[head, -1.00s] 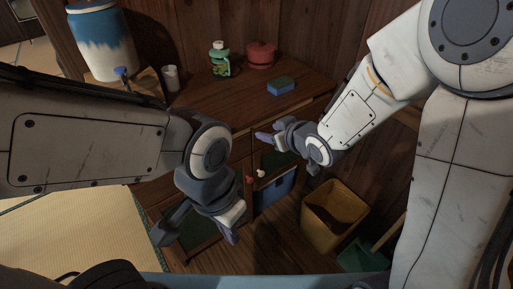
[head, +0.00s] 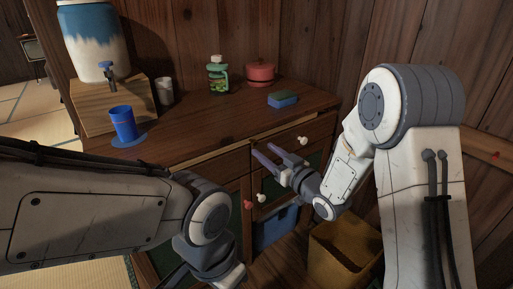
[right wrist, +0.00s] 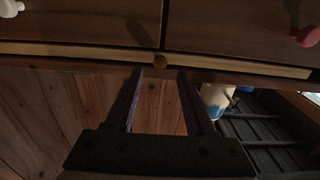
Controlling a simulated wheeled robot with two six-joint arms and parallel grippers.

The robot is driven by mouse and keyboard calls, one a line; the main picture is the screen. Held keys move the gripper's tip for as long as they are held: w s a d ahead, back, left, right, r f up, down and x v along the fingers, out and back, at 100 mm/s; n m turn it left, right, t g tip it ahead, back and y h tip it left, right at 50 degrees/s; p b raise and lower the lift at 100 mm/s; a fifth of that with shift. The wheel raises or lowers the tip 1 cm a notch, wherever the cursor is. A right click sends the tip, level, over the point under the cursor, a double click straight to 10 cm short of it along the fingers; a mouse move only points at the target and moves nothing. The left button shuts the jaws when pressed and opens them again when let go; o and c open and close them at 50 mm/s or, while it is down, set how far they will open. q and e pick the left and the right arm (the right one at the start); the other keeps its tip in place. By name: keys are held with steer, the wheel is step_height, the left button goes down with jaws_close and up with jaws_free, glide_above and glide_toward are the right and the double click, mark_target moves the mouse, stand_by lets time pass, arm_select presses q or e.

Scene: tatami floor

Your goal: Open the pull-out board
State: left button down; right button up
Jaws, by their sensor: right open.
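The pull-out board shows as a thin pale strip (head: 225,153) under the front edge of the cabinet top. My right gripper (head: 263,153) is open and empty in front of the cabinet.
On the cabinet top (head: 190,125) stand a blue cup (head: 123,125), a green bottle (head: 218,77), a red pot (head: 261,74) and a sponge (head: 283,100). A bin (head: 345,255) stands at lower right.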

mark_target(255, 143)
steer(key=x, duration=0.5)
jaws_close()
steer(key=shift+s, duration=0.1)
stand_by(1.3)
